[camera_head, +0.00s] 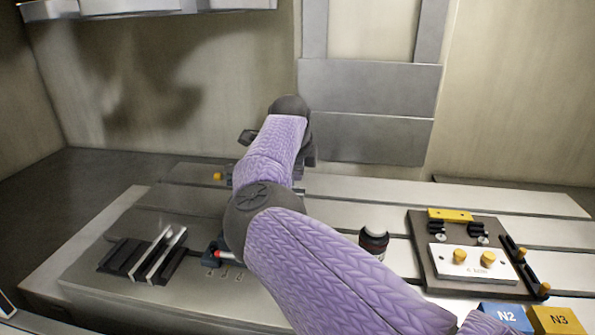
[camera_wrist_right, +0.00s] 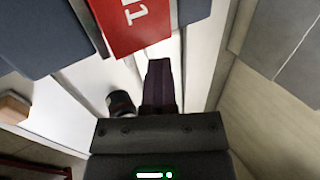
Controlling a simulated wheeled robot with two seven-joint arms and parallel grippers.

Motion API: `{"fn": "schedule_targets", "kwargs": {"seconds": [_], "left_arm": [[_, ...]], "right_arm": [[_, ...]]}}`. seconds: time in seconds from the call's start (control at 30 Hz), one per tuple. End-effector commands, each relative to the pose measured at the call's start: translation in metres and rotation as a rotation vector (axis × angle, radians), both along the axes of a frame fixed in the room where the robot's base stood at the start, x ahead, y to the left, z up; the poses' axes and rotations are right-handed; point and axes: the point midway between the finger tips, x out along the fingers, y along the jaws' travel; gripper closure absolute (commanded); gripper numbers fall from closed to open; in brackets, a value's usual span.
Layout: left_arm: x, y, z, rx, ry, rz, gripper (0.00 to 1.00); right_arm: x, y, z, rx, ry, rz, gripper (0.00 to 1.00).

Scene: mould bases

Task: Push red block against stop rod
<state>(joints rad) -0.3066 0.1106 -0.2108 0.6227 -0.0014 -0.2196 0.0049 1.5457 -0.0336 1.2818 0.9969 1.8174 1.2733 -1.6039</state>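The red block (camera_wrist_right: 137,22) shows at the top of the right wrist view, with white lettering that reads like a 1 on its face. In the head view my right arm hides it. My right gripper (camera_wrist_right: 160,68) appears shut, its dark fingers together just below the red block in that picture; nothing shows between them. I cannot tell whether the fingertips touch the block. In the head view the fingers are hidden behind my purple-sleeved arm. I cannot make out the stop rod with certainty; a dark narrow bar (camera_wrist_right: 88,25) runs beside the block's left edge. My left gripper is out of view.
A dark round pot (camera_wrist_right: 121,103) stands close left of my fingers; a dark blue block (camera_wrist_right: 35,35) is farther left. On the slotted bench, a fixture plate (camera_head: 425,262) with yellow knobs, blue N2 (camera_head: 507,317) and yellow N3 (camera_head: 557,320) blocks lie right, black-and-metal bars (camera_head: 145,258) left.

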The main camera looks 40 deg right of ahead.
Motion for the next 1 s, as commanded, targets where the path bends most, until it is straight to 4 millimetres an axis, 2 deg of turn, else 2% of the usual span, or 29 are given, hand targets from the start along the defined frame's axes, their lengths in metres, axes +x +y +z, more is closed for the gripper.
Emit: {"fn": "schedule_targets", "kwargs": {"seconds": [1.0], "left_arm": [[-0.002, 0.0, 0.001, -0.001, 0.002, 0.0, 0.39]], "right_arm": [[0.013, 0.01, 0.0, 0.0, 0.0, 0.0, 1.0]]}}
